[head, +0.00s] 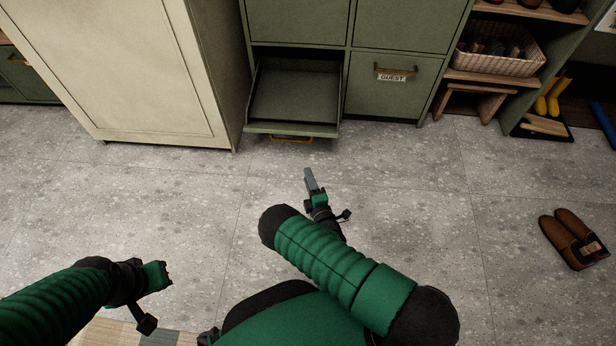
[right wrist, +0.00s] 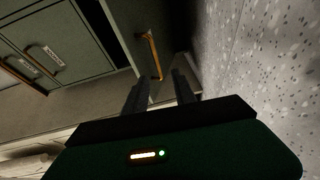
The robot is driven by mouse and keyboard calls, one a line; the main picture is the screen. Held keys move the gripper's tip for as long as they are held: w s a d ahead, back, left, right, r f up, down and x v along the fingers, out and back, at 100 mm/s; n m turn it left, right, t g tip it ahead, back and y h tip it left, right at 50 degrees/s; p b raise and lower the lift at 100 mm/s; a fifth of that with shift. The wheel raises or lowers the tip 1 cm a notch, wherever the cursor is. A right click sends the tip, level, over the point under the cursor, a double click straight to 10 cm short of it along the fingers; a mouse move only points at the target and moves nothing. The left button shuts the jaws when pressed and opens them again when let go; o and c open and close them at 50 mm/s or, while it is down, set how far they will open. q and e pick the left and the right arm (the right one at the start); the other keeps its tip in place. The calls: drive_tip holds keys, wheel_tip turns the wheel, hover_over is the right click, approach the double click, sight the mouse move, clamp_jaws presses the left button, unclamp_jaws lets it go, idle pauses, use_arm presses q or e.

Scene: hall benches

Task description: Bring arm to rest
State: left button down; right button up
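My right arm reaches forward over the floor in the head view, and its gripper (head: 310,180) is just in front of an open, empty green drawer (head: 290,130). In the right wrist view the two dark fingers (right wrist: 160,92) stand apart with nothing between them. The drawer's brass handle (right wrist: 152,55) is beyond the fingertips and looks apart from them. My left gripper (head: 160,276) is low at the left of the head view, over bare floor; its fingers cannot be made out.
A cream cabinet (head: 130,70) stands left of the drawer. A shut drawer labelled GUEST (head: 392,85) is to its right. A shelf holds a wicker basket (head: 497,52). Brown slippers (head: 573,240) lie at the right, and a striped mat (head: 110,333) at the bottom. The middle floor is clear.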

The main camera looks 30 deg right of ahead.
wheel_tip(320, 180, up, 18)
drive_tip(key=a+m+g+p, duration=0.2)
drive_tip(key=m+g+p, duration=0.65)
drive_tip(key=m, duration=0.35)
drive_tip(key=s+a+r+m+g+y+p, duration=0.1)
drive_tip(key=s+a+r+m+g+p, duration=0.2)
drive_tip(key=s+r, duration=0.8)
drive_tip(key=s+a+r+m+g+y+p, duration=0.1)
drive_tip(key=s+a+r+g+y+p, duration=0.3)
drive_tip(key=s+r, duration=0.75)
wheel_tip(320, 180, up, 36)
drive_tip(key=d+t+h+p, duration=0.1)
drive_tip(key=h+p, duration=0.1)
drive_tip(key=p, duration=3.5)
drive_tip(key=shift+w+d+f, duration=0.15)
drive_tip(key=shift+w+d, duration=0.05)
drive_tip(key=shift+d, duration=0.2)
